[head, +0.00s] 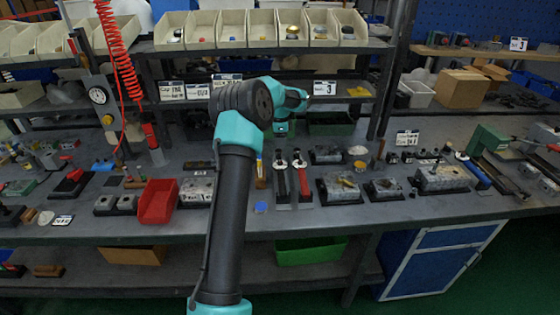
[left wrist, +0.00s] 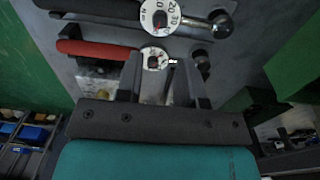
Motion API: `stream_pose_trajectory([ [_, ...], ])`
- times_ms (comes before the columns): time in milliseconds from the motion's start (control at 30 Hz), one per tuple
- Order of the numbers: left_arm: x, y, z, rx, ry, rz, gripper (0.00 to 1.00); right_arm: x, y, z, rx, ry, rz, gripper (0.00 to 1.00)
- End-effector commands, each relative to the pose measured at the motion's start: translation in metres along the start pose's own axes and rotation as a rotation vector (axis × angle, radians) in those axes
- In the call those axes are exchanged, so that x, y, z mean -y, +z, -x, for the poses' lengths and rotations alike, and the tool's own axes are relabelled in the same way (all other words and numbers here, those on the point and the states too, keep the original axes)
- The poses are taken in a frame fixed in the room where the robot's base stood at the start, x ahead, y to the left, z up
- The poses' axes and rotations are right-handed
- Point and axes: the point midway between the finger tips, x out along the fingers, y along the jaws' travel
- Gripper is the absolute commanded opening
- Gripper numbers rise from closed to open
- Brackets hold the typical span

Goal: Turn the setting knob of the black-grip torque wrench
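The black-grip torque wrench (head: 281,183) lies on the bench beside the red-grip one (head: 302,182). In the left wrist view the black-grip wrench (left wrist: 105,9) runs along the top edge, with its white numbered dial and small setting knob (left wrist: 160,19) partly cut off by the frame. The red-grip wrench (left wrist: 98,48) lies below it, with its own white dial (left wrist: 155,58). My left gripper (left wrist: 163,72) is open and empty, its fingertips on either side of the red-grip wrench's dial in the picture; contact cannot be told. My right gripper is in neither view.
A red bin (head: 158,201) and metal blocks stand left of the wrenches. Valve blocks (head: 340,187) stand close to their right. Cream bins (head: 231,28) line the shelf above. A green bin (head: 310,250) sits under the bench.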

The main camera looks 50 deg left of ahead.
Motion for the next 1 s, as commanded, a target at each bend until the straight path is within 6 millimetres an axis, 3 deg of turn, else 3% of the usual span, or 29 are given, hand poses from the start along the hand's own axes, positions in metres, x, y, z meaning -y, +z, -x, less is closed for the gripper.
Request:
stream_pose_trajectory([
  [300, 0.0, 0.001, -0.056, 0.001, 0.003, 0.0, 0.35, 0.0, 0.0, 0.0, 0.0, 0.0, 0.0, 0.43],
  [533, 0.0, 0.0, -0.088, 0.0, 0.002, 0.0, 0.35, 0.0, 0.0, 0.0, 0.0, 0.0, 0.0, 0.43],
  [700, 0.0, 0.0, -0.098, -0.001, 0.0, 0.0, 0.35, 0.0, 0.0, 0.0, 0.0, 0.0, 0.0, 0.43],
  [1000, 0.0, 0.0, -0.099, -0.001, 0.0, 0.0, 0.33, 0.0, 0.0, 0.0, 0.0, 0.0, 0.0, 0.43],
])
